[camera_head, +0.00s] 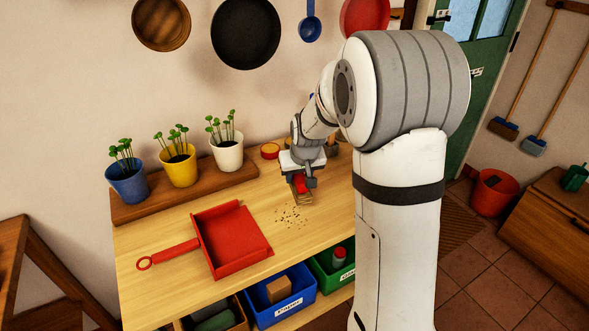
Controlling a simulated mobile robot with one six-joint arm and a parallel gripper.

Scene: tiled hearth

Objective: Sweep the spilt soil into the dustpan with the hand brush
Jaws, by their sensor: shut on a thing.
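The red dustpan (232,240) lies on the wooden bench (180,279), its handle pointing left and its open side toward the right. The spilt soil (290,215) is a small scatter of dark specks on the bench, right of the dustpan and apart from it. My gripper (302,182) is shut on the hand brush (302,197), which shows a red part and pale bristles. The brush is just beyond the soil, at its upper right. I cannot tell whether the bristles touch the bench. My gripper hides part of the brush.
Blue (127,184), yellow (180,170) and white (227,153) seedling pots stand on a wooden board (160,203) at the back. A small red tin (270,151) is behind my gripper. Bins, including a blue one (283,307), sit below. Bench is clear between soil and dustpan.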

